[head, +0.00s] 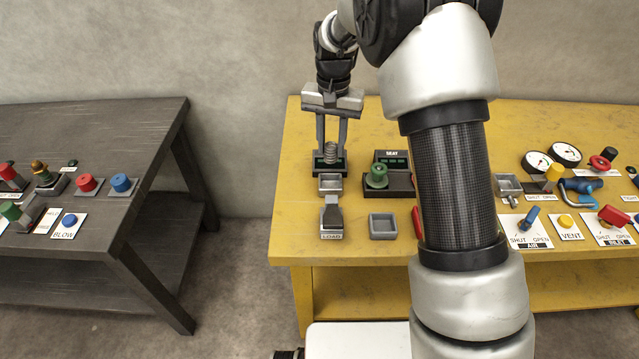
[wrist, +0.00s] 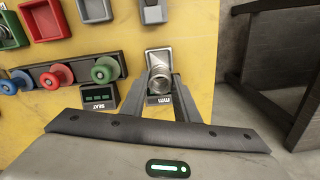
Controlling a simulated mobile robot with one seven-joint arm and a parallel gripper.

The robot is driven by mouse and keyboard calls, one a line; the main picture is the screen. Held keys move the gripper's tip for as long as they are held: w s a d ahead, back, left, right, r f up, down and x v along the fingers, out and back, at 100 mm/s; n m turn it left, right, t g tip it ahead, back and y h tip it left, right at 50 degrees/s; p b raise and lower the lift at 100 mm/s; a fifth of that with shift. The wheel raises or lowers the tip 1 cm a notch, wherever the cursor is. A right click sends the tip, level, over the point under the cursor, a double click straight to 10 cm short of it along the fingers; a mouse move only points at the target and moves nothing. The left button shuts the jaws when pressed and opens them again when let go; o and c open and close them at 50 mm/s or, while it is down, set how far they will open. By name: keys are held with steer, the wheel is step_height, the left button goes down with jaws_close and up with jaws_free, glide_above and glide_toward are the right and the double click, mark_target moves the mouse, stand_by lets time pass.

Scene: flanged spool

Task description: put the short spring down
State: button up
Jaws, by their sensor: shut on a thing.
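The short spring (head: 331,152) is a small grey metal coil, upright between the two fingers of my gripper (head: 330,158). In the wrist view the spring (wrist: 160,80) is seen nearly end-on, between the fingertips of my gripper (wrist: 158,88), which is shut on it. It is over or just beside a small grey open tray (wrist: 158,56); the gap below it cannot be judged. In the head view the same tray (head: 330,184) lies in front of the gripper. A dark gauge block marked "mm" (wrist: 159,100) is partly hidden by the fingers.
A rail with a green spool (head: 376,175) stands close to the right, with a "SEAT" display (head: 392,156) behind it. A LOAD lever (head: 331,219) and a grey tray (head: 383,226) are nearer the front. The yellow table (head: 299,190) is bare at its left edge.

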step_height(320, 180, down, 9)
steer(key=shift+r+b, duration=0.1)
steer(key=shift+b, duration=0.25)
steer(key=shift+f, duration=0.4)
steer(key=o, duration=1.1)
